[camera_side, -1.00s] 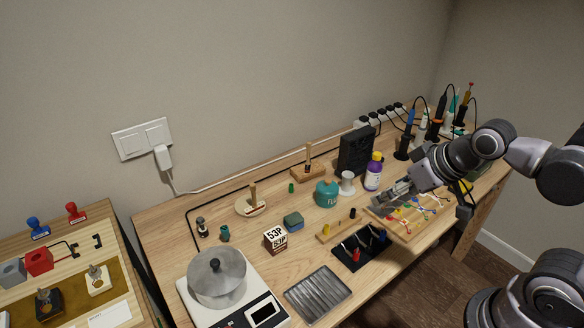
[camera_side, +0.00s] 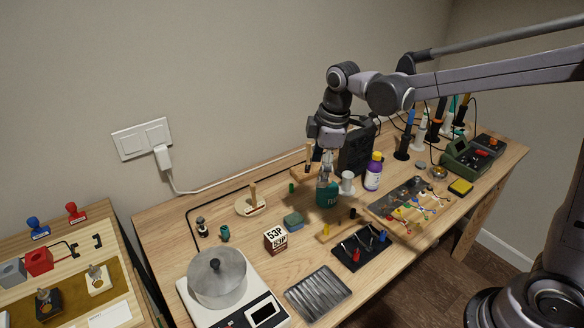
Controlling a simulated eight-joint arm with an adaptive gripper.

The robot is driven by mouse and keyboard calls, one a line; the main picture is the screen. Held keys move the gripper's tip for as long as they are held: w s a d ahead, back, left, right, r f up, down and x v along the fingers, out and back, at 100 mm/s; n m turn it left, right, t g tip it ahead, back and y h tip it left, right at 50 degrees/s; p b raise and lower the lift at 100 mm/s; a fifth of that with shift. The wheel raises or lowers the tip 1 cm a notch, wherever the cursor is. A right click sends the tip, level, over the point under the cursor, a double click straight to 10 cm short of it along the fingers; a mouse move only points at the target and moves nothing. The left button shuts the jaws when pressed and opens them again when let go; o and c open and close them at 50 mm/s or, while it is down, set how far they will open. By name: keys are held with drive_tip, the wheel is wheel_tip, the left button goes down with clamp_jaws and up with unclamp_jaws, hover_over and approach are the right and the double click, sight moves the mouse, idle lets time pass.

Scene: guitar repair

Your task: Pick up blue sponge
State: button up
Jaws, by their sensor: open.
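The blue sponge (camera_side: 293,220) is a small block with a greenish top and bluish sides. It lies on the wooden table (camera_side: 262,205) near its middle, behind and to the right of the 53P box. My gripper (camera_side: 324,180) is open and points downward. It hangs over the teal flux jar, to the right of and above the sponge, and does not touch the sponge. My fingers hide part of the jar's top.
The teal jar (camera_side: 327,197) and a white spool (camera_side: 347,183) stand right of the sponge. The 53P box (camera_side: 275,237) is front left of it. Table left of the sponge is fairly clear.

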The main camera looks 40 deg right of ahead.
drive_tip(key=w+a+f+n+g, duration=0.2)
drive_tip(key=w+a+f+n, duration=0.1)
drive_tip(key=w+f+n, duration=0.4)
drive_tip(key=m, duration=0.2)
hover_over(294, 219)
drive_tip(key=f, duration=0.5)
drive_tip(key=shift+w+d+f, duration=0.15)
drive_tip(key=shift+w+f, duration=0.15)
drive_tip(key=shift+f, duration=0.1)
drive_tip(key=shift+s+f, duration=0.15)
drive_tip(key=shift+f, duration=1.4)
drive_tip(key=shift+s+f, duration=0.1)
drive_tip(key=shift+f, duration=1.4)
drive_tip(key=c, duration=0.8)
drive_tip(key=shift+o, duration=0.2)
